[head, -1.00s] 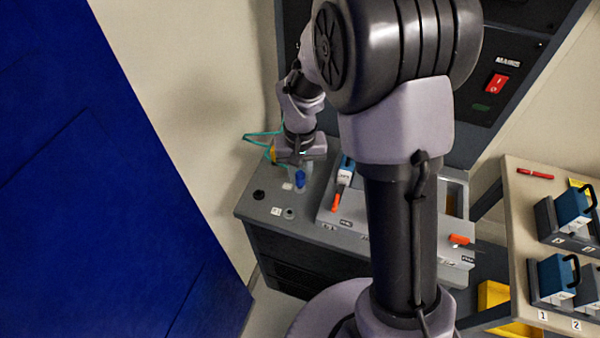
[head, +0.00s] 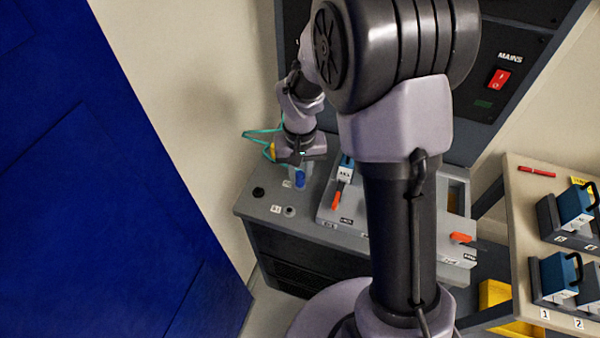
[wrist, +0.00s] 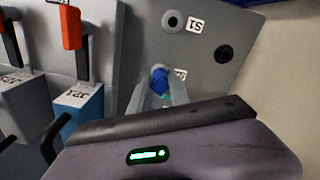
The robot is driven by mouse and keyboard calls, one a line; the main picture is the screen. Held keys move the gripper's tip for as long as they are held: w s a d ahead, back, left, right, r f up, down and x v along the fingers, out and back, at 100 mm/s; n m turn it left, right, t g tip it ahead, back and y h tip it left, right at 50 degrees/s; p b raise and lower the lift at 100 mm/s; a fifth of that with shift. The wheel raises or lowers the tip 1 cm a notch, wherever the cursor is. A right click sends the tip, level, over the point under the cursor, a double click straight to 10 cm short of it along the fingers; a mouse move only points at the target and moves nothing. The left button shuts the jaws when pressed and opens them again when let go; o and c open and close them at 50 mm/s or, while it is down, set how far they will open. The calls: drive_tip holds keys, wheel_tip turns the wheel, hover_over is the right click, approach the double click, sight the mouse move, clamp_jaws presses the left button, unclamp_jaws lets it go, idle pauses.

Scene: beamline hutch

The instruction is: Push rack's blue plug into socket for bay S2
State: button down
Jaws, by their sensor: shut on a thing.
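The blue plug (head: 300,180) is held upright, low over the grey bench top at the far left end. My gripper (head: 300,170) is shut on it, coming from above. In the wrist view the blue plug (wrist: 159,79) sits between my two finger tips (wrist: 158,92), beside a label (wrist: 180,74) that reads S2 in part. The S2 socket is hidden behind the plug and fingers, so I cannot tell whether the plug is over it or in it. The S1 socket (wrist: 172,20) shows empty beside its S1 label (wrist: 195,26).
A black round fitting (wrist: 223,54) is on the bench top near S2. Modules with orange levers (wrist: 71,28) stand close by. A teal cable (head: 262,133) loops beside my wrist. A side table (head: 522,240) with blue-topped modules is at the right.

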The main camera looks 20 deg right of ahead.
drive_tip(key=c, duration=1.1)
unclamp_jaws()
drive_tip(key=shift+c, duration=0.2)
